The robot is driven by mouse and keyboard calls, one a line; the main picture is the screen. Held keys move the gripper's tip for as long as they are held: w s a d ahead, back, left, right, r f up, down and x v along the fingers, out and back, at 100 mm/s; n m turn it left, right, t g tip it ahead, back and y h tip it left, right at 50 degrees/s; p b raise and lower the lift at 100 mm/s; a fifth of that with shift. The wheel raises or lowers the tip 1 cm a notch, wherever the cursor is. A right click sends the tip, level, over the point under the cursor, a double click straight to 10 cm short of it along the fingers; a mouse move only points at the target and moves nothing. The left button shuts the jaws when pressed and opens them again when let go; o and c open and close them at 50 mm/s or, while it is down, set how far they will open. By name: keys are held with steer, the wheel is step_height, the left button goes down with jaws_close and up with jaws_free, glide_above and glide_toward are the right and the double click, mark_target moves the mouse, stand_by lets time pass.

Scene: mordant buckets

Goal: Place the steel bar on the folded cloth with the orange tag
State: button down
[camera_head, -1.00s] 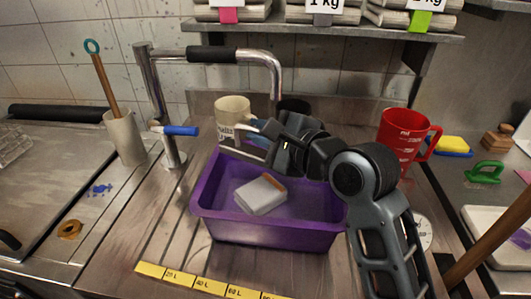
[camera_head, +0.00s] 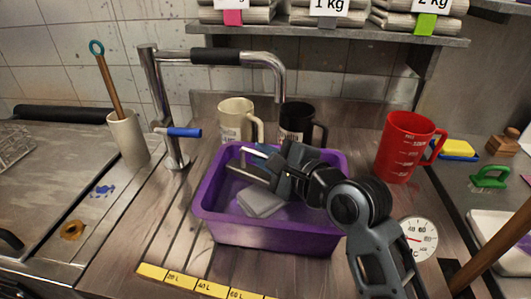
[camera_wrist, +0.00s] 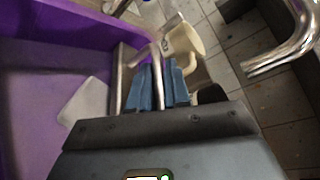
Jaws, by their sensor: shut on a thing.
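My gripper (camera_head: 262,163) is inside the upper part of the purple basin, shut on the steel bar. In the wrist view the bar (camera_wrist: 157,72) is a thin shiny strip between the blue finger pads (camera_wrist: 160,88).
The purple basin (camera_head: 270,234) has raised walls around the cloth. A cream mug (camera_head: 236,118) and a black mug (camera_head: 297,122) stand close behind it. A red jug (camera_head: 404,147) and a round dial (camera_head: 418,239) are at the right. A tap (camera_head: 160,100) rises behind left.

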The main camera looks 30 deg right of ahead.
steer(key=shift+f, duration=0.25)
steer(key=c, duration=1.1)
jaws_free()
steer(key=shift+r, duration=0.1)
steer(key=r+v, duration=0.1)
steer(key=v, duration=1.1)
steer(key=shift+b, duration=0.35)
